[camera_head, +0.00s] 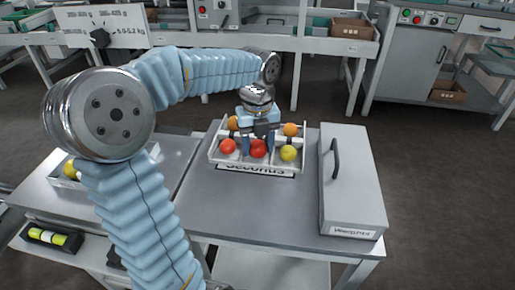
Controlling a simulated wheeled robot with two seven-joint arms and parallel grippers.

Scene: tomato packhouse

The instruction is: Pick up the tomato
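A white divided tray (214,156) stands on the grey table, holding tomatoes in its compartments. In its front row are an orange-red tomato (228,146) at left, a red tomato (258,149) in the middle and a yellow-green tomato (288,153) at right. Orange tomatoes show behind, at left (233,123) and right (291,130). My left gripper (258,146) points down over the tray, its blue fingers apart on either side of the middle red tomato. I cannot tell whether they touch it. The gripper hides the back middle compartment. My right gripper is not in view.
A closed grey box (357,190) with a black handle stands right of the tray. A label reading "Seconds" (257,169) is in front of the tray. Another tray (62,181) with yellow fruit is at left, partly behind my arm. Bare table lies in front.

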